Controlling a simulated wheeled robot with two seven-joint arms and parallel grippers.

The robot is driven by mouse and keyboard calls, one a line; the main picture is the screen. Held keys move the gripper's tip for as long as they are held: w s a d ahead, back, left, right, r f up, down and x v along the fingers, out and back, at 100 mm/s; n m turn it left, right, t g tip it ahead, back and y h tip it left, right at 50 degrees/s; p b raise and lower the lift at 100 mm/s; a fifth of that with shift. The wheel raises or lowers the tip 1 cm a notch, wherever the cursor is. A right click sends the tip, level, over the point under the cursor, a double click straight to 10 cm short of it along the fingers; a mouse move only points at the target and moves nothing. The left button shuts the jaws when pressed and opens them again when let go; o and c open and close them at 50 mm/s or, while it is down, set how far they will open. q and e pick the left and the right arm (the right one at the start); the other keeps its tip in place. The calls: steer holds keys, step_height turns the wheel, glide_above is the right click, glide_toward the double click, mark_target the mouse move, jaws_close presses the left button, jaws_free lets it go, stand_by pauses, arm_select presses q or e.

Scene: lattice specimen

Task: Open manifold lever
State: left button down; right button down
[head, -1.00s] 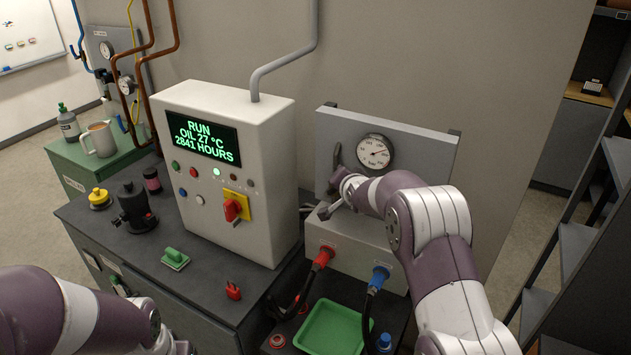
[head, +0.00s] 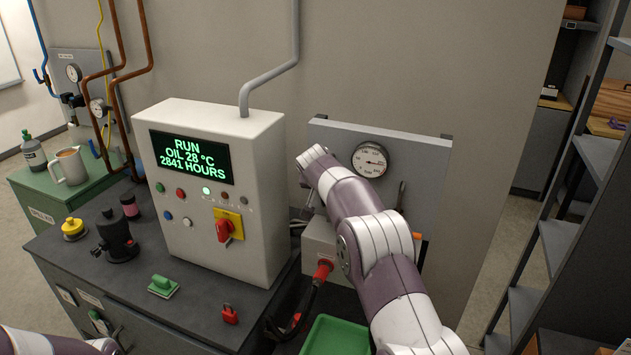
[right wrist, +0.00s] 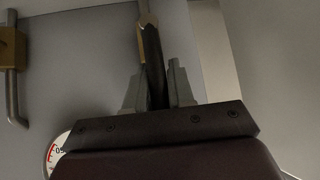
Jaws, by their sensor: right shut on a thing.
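The manifold panel (head: 425,163) is a grey plate on the wall with a round gauge (head: 370,160). My right arm reaches across its front, and my right gripper is largely hidden in the head view. In the right wrist view, the right gripper (right wrist: 155,90) is shut on a dark lever grip (right wrist: 152,62), which runs between its two fingers up to a brass-coloured part. A second lever, grey metal on a brass block (right wrist: 12,50), is at left there. The left gripper is out of view.
A light box with a red plug (head: 322,270) is below the panel, partly behind my arm. A green tray (head: 335,335) lies in front. The control cabinet (head: 265,200) stands close on the left, and shelving (head: 520,305) on the right.

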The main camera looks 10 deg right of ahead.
steer(key=shift+s+d, duration=0.1)
steer(key=shift+d, duration=0.1)
steer(key=shift+a+f, duration=0.1)
steer(key=shift+a, duration=0.3)
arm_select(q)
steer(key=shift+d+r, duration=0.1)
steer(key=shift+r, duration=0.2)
arm_select(e)
steer(key=shift+d, duration=0.2)
steer(key=c, duration=1.1)
jaws_free()
steer(key=shift+a, duration=0.1)
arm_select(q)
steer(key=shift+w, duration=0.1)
arm_select(e)
steer(key=shift+w, duration=0.2)
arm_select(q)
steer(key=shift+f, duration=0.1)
